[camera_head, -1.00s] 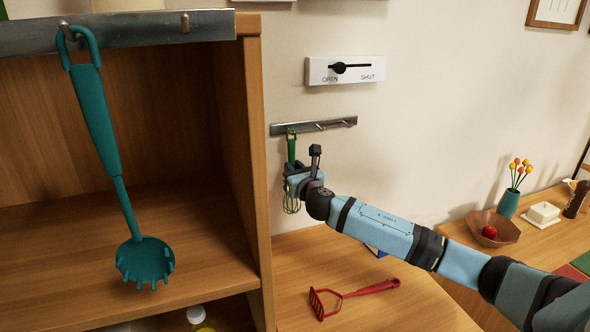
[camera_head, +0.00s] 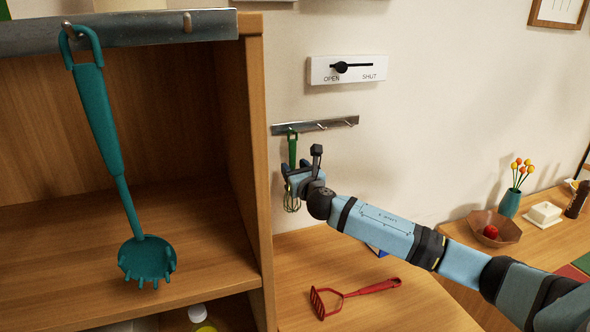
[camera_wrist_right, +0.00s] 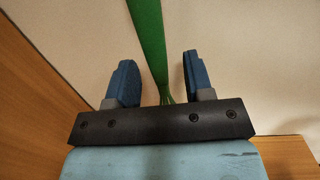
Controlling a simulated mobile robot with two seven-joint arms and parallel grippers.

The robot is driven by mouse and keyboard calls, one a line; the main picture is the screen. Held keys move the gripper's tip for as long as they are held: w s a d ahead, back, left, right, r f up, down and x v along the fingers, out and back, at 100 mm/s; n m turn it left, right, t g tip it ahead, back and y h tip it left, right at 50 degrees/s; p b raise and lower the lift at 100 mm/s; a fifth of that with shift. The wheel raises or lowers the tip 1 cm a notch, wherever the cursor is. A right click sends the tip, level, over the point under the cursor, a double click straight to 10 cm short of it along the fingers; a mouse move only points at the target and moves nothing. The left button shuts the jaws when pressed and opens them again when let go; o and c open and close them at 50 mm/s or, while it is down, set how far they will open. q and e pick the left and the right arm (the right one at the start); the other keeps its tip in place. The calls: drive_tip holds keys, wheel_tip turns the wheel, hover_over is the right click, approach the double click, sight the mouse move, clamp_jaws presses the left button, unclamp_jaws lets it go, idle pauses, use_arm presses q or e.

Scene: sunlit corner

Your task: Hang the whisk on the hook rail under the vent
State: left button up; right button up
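The whisk has a green handle (camera_head: 292,152) and wire loops (camera_head: 291,199). It is upright below the left end of the metal hook rail (camera_head: 338,122), its top loop at the leftmost hook. The rail is on the wall under a white plate (camera_head: 322,71) marked OPEN and SHUT. My right gripper (camera_head: 297,184) is around the lower handle. In the right wrist view, the fingers of my right gripper (camera_wrist_right: 160,80) stand apart, with the green handle (camera_wrist_right: 150,45) between them and gaps on both sides. My left gripper is not in view.
A wooden shelf unit (camera_head: 257,150) stands left of the whisk. A teal pasta server (camera_head: 98,120) hangs from its own rail (camera_head: 140,29). A red masher (camera_head: 365,290) lies on the counter (camera_head: 425,313). A bowl (camera_head: 485,222) and a vase (camera_head: 510,204) stand at right.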

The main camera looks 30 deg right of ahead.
drive_tip(key=s+a+f+b, duration=0.1)
drive_tip(key=s+a, duration=0.1)
drive_tip(key=s, duration=1.1)
drive_tip(key=shift+s+a+b, duration=0.2)
drive_tip(key=shift+s+b, duration=0.1)
drive_tip(key=shift+f, duration=0.1)
